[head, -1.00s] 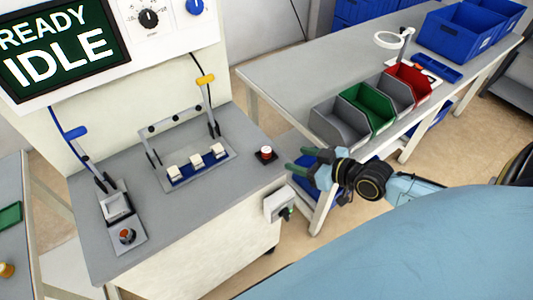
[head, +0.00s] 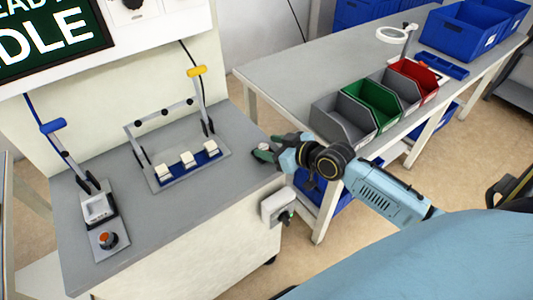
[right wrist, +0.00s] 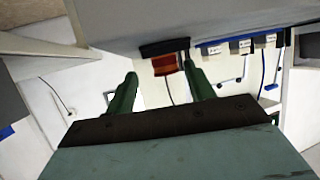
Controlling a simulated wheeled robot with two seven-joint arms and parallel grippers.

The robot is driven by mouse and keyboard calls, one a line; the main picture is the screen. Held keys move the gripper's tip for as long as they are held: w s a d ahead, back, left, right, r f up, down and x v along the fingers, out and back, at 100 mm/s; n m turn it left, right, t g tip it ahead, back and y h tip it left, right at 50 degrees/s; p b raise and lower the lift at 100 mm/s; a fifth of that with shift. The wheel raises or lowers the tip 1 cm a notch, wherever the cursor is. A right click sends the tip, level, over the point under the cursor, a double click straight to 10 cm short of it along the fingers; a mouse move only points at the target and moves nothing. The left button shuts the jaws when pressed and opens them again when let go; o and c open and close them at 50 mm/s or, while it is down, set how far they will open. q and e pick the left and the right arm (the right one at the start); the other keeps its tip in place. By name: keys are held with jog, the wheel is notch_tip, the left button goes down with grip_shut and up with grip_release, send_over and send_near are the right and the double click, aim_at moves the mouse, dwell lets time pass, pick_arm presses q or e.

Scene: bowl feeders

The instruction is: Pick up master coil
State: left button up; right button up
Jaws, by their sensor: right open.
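No object can be picked out surely as the master coil. An orange-topped round piece (head: 108,239) sits on a small plate at the front left of the grey worktop. Several white blocks (head: 187,159) stand in a row on a blue strip in the middle fixture. My right gripper (head: 264,151) is at the worktop's right edge, over the place of a red-topped button, which it mostly hides. Its green fingers (right wrist: 160,88) are apart in the right wrist view, with a reddish block (right wrist: 165,65) showing between them; contact cannot be told. My left gripper is out of view.
Grey, green and red bins (head: 371,100) line the right bench (head: 290,75). Two lever clamps, one with a blue handle (head: 52,126) and one with a yellow handle (head: 196,71), rise from the worktop (head: 150,215). A switch box (head: 277,207) juts from the cabinet's right side.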

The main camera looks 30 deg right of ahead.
jog(key=shift+w+a+f, duration=0.1)
jog(key=shift+w+f, duration=0.05)
jog(key=shift+f, duration=0.3)
jog(key=shift+f, duration=0.1)
jog(key=c, duration=1.1)
jog(key=shift+o, duration=0.2)
